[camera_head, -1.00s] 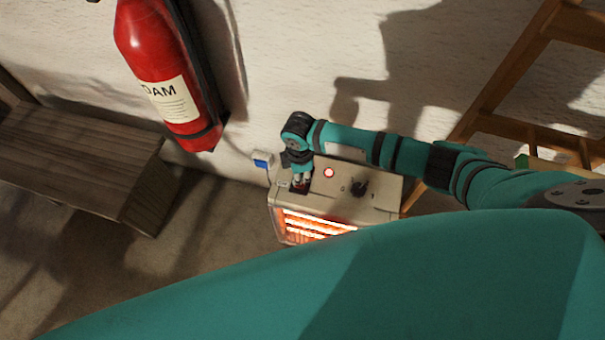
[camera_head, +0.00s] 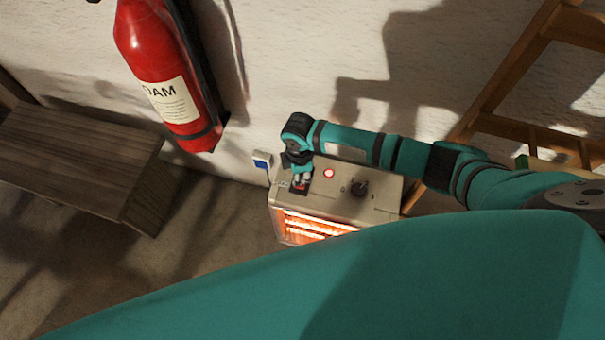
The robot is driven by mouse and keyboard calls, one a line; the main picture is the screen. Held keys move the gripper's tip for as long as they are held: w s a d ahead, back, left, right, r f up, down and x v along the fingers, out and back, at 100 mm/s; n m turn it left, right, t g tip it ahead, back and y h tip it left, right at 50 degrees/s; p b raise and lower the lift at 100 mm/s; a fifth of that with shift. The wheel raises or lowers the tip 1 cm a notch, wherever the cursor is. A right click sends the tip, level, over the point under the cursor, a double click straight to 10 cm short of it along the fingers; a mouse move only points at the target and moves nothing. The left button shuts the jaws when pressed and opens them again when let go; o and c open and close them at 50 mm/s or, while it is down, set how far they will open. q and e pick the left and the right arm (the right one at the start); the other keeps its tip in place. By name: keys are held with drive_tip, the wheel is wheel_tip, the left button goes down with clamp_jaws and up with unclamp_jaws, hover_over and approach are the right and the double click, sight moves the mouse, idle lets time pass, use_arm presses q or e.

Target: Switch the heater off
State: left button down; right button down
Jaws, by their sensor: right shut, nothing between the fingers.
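The heater (camera_head: 335,207) is a beige box on the floor against the wall. Its front bars (camera_head: 312,228) glow orange. Its top carries a red round lamp with a pale rim (camera_head: 328,173), a dark knob (camera_head: 359,189) and a dark switch (camera_head: 299,189) at the left end. My right gripper (camera_head: 302,187) is shut and empty, pointing down at the switch, and covers part of it. I cannot tell whether the fingertips touch it. A bit of red shows at the fingertips. My left gripper is not in view.
A red fire extinguisher (camera_head: 160,70) hangs on the wall to the left. A wooden bench (camera_head: 75,150) stands at the far left. A wooden ladder (camera_head: 510,75) leans at the right. A blue and white box (camera_head: 262,160) sits on the wall beside the heater.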

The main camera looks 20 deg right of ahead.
drive_tip(key=shift+f+b, duration=0.8)
drive_tip(key=shift+f, duration=0.45)
idle(0.5)
drive_tip(key=shift+r, duration=0.1)
wheel_tip(320, 180, up, 7)
drive_tip(key=p, duration=0.7)
drive_tip(key=shift+p, duration=0.35)
